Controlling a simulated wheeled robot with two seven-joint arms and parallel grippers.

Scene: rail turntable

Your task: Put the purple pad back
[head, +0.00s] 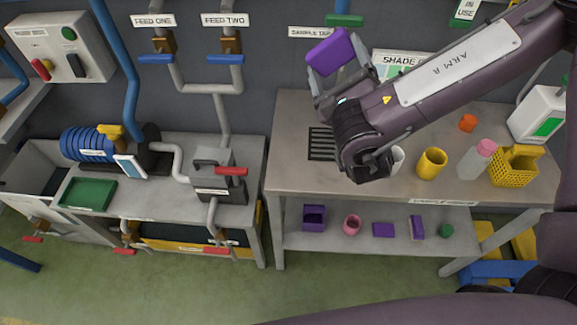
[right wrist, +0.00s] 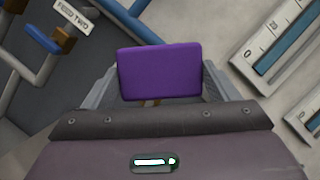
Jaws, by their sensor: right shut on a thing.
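The purple pad (head: 328,50) is a thick purple block, held up in front of the grey wall, above the back left of the right-hand bench. It also shows in the right wrist view (right wrist: 160,72), where it sits between the two grey fingers. My right gripper (head: 340,78) is shut on the pad, which is tilted in the head view. The pad is clear of the bench and hides part of the wall behind it. My left gripper is not in view.
The right-hand bench (head: 290,150) carries a drain grate (head: 321,144), a yellow cup (head: 431,163), a pink-capped bottle (head: 478,160) and a yellow basket (head: 514,167).

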